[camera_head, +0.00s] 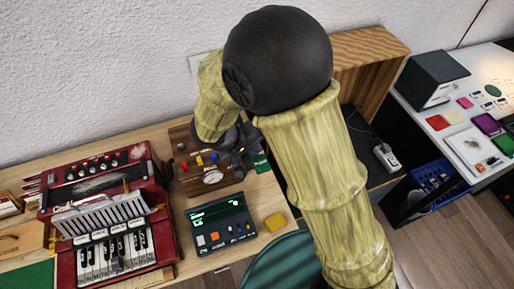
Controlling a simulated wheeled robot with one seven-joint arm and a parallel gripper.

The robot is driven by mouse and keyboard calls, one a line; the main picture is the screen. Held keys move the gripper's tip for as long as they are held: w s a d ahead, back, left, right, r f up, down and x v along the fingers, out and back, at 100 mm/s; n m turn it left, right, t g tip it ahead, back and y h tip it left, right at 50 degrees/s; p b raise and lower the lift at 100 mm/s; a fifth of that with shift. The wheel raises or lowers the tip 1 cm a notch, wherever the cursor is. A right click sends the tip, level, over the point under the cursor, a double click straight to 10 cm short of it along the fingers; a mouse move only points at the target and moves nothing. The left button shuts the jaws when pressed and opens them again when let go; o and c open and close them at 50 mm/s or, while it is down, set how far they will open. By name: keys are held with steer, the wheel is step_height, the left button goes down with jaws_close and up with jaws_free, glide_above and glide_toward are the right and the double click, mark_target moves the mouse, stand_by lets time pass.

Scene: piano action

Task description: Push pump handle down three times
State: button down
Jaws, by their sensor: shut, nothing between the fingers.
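My arm reaches down over a brown wooden box (190,183) with a round white gauge (212,177) and coloured knobs on the desk. My gripper (243,142) is a dark shape at the box's back right, partly hidden by my own arm. It is shut with nothing held. I cannot make out a pump handle; it may be behind my gripper or arm. Whether my gripper touches anything on the box cannot be told.
A wooden cabinet (372,46) stands behind my arm. Bare desk (185,262) shows at the front.

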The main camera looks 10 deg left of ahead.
steer(key=shift+w+a+r+p, duration=0.1)
steer(key=shift+w+r+p, duration=0.1)
steer(key=shift+r+p, duration=0.65)
steer(key=shift+w+r, duration=0.1)
steer(key=shift+r, duration=0.2)
steer(key=r+p, duration=0.1)
steer(key=w+r+p, duration=0.1)
steer(key=r, duration=0.1)
steer(key=a+r, duration=0.1)
steer(key=shift+w+a+r+p, duration=0.1)
steer(key=shift+w+r+p, duration=0.15)
steer(key=shift+w+p, duration=0.15)
stand_by(0.4)
